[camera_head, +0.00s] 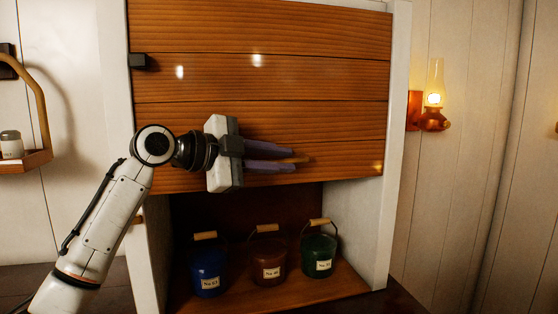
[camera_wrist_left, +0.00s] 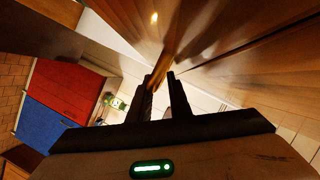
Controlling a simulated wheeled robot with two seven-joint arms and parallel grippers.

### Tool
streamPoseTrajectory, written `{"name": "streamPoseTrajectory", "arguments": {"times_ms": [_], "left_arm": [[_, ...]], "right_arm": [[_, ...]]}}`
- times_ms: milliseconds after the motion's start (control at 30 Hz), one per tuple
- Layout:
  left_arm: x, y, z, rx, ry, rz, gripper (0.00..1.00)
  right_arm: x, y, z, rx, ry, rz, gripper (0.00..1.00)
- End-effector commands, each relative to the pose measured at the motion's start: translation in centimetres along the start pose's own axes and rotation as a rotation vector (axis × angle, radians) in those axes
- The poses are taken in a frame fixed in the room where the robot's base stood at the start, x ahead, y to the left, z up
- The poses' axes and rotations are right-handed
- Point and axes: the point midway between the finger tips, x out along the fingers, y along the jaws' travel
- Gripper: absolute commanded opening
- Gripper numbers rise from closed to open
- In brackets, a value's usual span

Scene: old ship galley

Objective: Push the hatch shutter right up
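The hatch shutter (camera_head: 330,72) is a panel of orange-brown wooden planks. It is partly raised, and its lower edge hangs above an open gap. My left gripper (camera_head: 292,159) is in front of the shutter's lower part, its fingers pointing right. A wooden handle (camera_head: 300,160) shows between the fingertips, and the fingers look closed on it. In the left wrist view, the handle (camera_wrist_left: 166,65) runs away from between the fingertips (camera_wrist_left: 161,78), close along the planks. The fingers hide part of the handle. My right gripper is not in view.
Blue (camera_head: 207,270), dark red (camera_head: 268,266) and green (camera_head: 318,255) buckets stand on the shelf under the shutter. White frame posts (camera_head: 395,120) flank it. A lit oil lamp (camera_head: 434,105) hangs at right. A small wall shelf (camera_head: 25,160) with a jar is at left.

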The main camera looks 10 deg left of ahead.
Motion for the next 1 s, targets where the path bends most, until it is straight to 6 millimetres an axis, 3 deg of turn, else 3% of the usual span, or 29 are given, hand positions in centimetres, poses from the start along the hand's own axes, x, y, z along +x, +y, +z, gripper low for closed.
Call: {"name": "streamPoseTrajectory", "arguments": {"times_ms": [533,700,1000], "left_arm": [[-9.0,0.0,0.2,0.002,-0.004,-0.004,0.17],[-10.1,0.0,0.1,0.002,-0.003,-0.002,0.17],[-10.2,-0.1,0.1,0.001,-0.002,-0.001,0.17]], "right_arm": [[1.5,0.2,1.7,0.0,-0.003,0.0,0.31],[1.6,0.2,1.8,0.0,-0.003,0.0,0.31],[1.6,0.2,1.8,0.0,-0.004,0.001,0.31]]}}
